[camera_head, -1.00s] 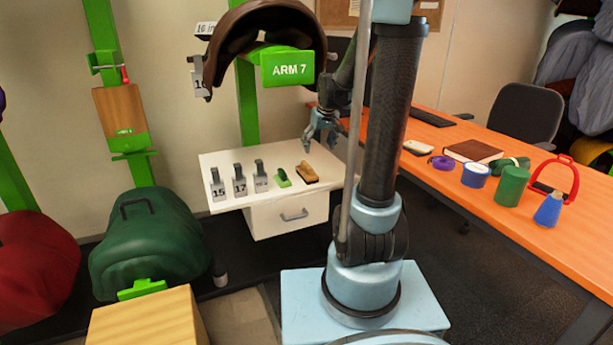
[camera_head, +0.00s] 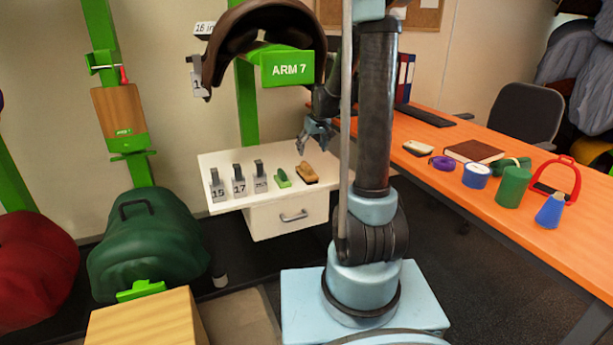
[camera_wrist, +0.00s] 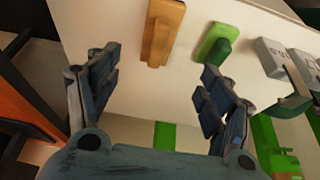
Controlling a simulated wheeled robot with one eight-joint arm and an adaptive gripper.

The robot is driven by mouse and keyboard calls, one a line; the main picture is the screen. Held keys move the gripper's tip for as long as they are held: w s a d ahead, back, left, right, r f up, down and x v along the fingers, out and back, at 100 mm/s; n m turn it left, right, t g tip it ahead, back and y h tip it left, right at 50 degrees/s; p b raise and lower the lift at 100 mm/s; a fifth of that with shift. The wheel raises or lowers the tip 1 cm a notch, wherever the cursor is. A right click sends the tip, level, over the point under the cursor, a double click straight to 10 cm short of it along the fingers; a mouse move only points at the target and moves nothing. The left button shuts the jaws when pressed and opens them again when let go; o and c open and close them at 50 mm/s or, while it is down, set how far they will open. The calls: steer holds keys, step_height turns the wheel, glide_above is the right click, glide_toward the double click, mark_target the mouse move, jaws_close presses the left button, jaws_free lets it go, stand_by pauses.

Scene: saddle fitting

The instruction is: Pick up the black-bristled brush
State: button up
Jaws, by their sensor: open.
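A tan wooden-backed brush (camera_head: 307,173) lies at the right end of the white cabinet top (camera_head: 222,163), with a dark strip along its lower edge. A smaller green brush-like piece (camera_head: 282,178) lies just left of it; its bristles cannot be made out. My gripper (camera_head: 314,148) is open and empty, above and behind the tan brush. In the wrist view the jaws (camera_wrist: 160,85) are spread wide. The tan brush (camera_wrist: 162,30) shows beyond them near the top, with the green piece (camera_wrist: 213,43) to its right.
Several grey numbered metal gauges (camera_head: 238,180) stand left of the brushes. A brown saddle (camera_head: 255,35) on a green arm overhangs the cabinet's back left. An orange desk (camera_head: 450,200) with small items stands right. Bare white surface lies around the tan brush.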

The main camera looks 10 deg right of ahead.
mark_target(307, 170)
steer(key=shift+x, duration=7.4)
steer(key=shift+d, duration=0.2)
steer(key=c, duration=1.2)
